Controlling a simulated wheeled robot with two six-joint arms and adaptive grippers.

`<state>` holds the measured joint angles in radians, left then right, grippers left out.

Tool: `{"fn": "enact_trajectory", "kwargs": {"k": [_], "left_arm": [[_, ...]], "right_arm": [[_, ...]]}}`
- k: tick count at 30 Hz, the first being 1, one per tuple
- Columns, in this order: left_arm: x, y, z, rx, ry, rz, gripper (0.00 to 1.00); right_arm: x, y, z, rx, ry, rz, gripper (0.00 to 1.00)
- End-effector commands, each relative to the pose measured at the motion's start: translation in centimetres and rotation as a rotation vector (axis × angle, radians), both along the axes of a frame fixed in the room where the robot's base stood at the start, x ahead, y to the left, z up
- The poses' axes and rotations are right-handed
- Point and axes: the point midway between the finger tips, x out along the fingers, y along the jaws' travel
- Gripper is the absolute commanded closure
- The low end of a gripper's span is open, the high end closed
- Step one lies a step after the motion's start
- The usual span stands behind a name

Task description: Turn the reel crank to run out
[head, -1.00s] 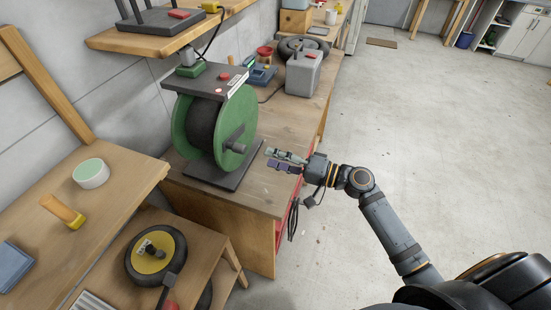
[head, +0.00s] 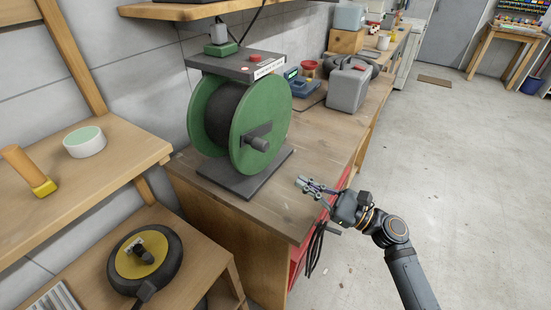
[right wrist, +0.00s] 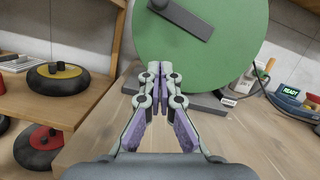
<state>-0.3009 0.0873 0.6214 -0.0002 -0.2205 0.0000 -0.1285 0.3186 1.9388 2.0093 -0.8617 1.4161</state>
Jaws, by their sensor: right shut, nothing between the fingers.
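The reel (head: 215,115) stands on the wooden bench, with green side discs and a dark hose wound between them. Its crank (head: 257,140) is a dark arm with a short knob on the near disc. In the right wrist view the green disc (right wrist: 215,45) fills the top and the dark crank arm (right wrist: 182,16) shows at the upper edge. My right gripper (head: 301,183) is over the bench edge, right of and below the crank, apart from it. Its fingers (right wrist: 158,70) are together and empty in the right wrist view. My left gripper is not in view.
A grey canister (head: 348,90) and a blue device (head: 300,84) stand behind the reel on the bench. A shelf (head: 100,165) with a tape roll (head: 84,142) is at left. A black wheel (head: 168,262) lies on a lower shelf. The floor at right is clear.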

Motion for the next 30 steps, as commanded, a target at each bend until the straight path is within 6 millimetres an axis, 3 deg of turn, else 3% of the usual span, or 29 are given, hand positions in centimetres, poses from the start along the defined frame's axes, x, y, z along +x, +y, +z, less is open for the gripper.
{"fn": "enact_trajectory", "kwargs": {"k": [3,12,18,30], "left_arm": [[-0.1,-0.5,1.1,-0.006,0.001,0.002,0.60],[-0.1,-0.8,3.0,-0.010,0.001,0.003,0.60],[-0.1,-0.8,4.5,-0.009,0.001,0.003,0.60],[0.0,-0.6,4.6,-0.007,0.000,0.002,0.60]], "right_arm": [[1.4,2.0,1.3,0.010,-0.003,-0.002,1.00],[4.6,7.3,2.7,0.003,-0.001,0.001,1.00],[3.8,7.4,5.4,-0.001,-0.001,0.000,1.00],[3.6,7.5,5.8,-0.002,-0.001,-0.001,1.00]]}}
